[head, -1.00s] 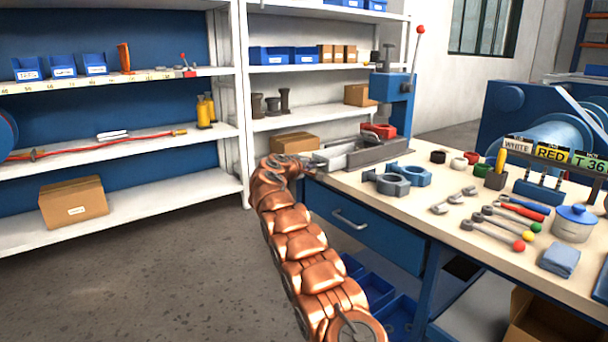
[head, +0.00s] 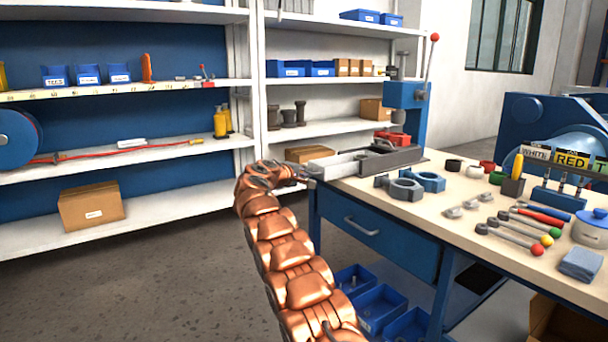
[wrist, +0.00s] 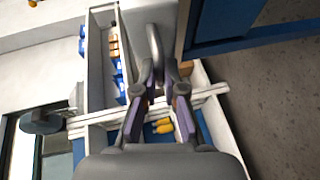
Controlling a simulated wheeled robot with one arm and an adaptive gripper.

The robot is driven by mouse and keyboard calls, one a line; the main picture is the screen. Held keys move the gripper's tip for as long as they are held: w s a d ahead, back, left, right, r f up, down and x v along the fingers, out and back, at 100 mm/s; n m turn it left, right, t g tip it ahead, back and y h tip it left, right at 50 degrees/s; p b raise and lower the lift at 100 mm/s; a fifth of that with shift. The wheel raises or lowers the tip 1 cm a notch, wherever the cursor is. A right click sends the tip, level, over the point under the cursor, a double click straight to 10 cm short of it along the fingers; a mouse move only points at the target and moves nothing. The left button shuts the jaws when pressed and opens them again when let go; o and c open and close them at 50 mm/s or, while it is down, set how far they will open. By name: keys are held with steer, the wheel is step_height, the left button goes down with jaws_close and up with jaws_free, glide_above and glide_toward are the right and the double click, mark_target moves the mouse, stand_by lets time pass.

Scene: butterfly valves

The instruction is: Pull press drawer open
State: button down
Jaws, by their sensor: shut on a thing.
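The arbor press (head: 406,105) stands on the bench, blue with a red-knobbed lever. Its grey base (head: 393,160) holds a pale press drawer (head: 337,164), which sticks out partly open to the left, past the bench edge. My gripper (head: 299,172) is at the drawer's front end, small in the head view. In the wrist view my gripper (wrist: 160,74) has its fingers closed about a grey curved handle (wrist: 154,42). The handle's far end is at the pale drawer front (wrist: 152,14). The exact finger contact is partly hidden.
The bench (head: 455,208) carries grey-blue rings (head: 405,188), levers and small parts to the right of the press. A blue bench drawer (head: 375,230) below is shut. White shelves (head: 130,155) stand behind. Open floor lies left of the bench.

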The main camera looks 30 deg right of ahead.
steer(key=shift+d+f, duration=0.1)
steer(key=shift+f, duration=0.05)
steer(key=c, duration=1.5)
jaws_free()
steer(key=shift+c, duration=0.2)
steer(key=v, duration=1.2)
